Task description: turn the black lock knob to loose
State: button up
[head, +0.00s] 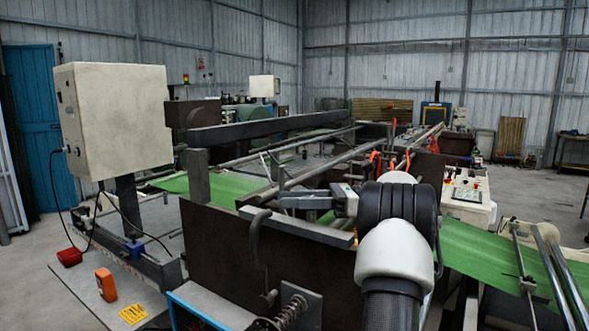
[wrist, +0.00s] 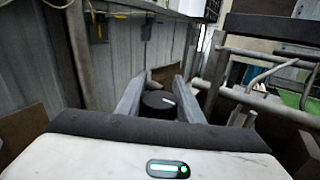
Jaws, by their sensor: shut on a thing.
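The black lock knob (wrist: 156,104) is a round, dark knob with a white line on its top face, seen in the wrist view. My gripper (wrist: 158,98) has one finger on each side of the knob and is shut on it. In the head view my gripper (head: 290,201) reaches left over the machine's dark side plate. I cannot make out the knob there.
A dark machine frame (head: 210,262) with a long beam (head: 265,130) surrounds my gripper. A green sheet (head: 480,262) runs at the right. A cream cabinet (head: 110,120) stands at the left, and an orange box (head: 106,285) sits below it. A control panel (head: 467,195) is at the right.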

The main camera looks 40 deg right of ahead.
jog(key=shift+s+a+n+g+y+p, duration=0.15)
jog(key=shift+n+g+y+p, duration=0.3)
jog(key=shift+n+g, duration=0.3)
jog(key=shift+s+a+f+n+g+y, duration=0.1)
jog(key=shift+n+g+y, duration=0.1)
jog(key=shift+g, duration=0.2)
jog(key=shift+s+f+n+g+y, duration=0.1)
jog(key=shift+n+g+y, duration=0.05)
jog(key=shift+g, duration=0.2)
jog(key=o, duration=1.1)
jog(key=shift+a, duration=0.1)
jog(key=shift+c, duration=0.2)
jog(key=shift+r, duration=0.1)
notch_tip(320, 180, up, 10)
